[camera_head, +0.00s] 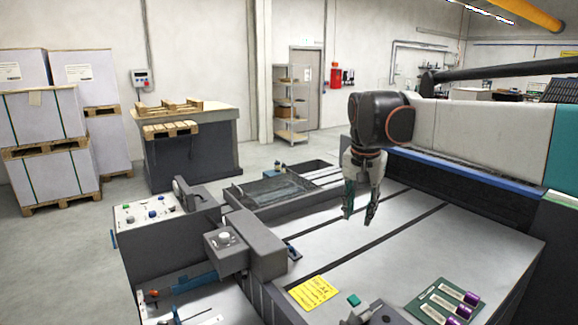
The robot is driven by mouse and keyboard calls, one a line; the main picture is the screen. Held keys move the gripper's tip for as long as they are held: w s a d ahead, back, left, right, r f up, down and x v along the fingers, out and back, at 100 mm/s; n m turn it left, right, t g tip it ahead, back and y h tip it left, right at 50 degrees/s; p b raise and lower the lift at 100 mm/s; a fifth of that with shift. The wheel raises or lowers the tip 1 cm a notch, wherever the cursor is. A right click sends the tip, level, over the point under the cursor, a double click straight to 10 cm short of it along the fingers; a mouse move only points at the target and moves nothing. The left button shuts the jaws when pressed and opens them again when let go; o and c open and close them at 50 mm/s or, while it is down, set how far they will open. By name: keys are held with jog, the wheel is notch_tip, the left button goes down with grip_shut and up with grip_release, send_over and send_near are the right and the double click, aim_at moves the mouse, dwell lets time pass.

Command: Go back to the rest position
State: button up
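My gripper (359,213) hangs from the end of my arm with its fingers pointing down, above the grey table-like machine top (408,243). Its two fingertips look apart, with nothing seen between them. My arm comes in from the right. The height of the fingertips above the surface is hard to tell.
A green board with several purple-capped units (443,303) lies at the front right. A yellow label (314,292) is at the front edge. A control box (147,212) and a grey block (255,247) stand at the left. The middle of the top is clear.

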jog(key=s+d+f+n+t, duration=0.1)
jog(key=s+f, duration=0.3)
jog(key=s, duration=0.5)
jog(key=s+d+f+n+t+b, duration=0.1)
jog(key=s+f+n+t, duration=0.1)
jog(key=s, duration=0.7)
jog(key=s+d+f+n+t, duration=0.1)
jog(key=s+f+n+t, duration=0.1)
jog(key=s+f, duration=0.5)
jog(key=s+n, duration=0.1)
jog(key=s, duration=0.1)
jog(key=shift+s+y+b, duration=0.3)
jog(key=shift+s+b, duration=0.1)
jog(key=shift+d, duration=0.2)
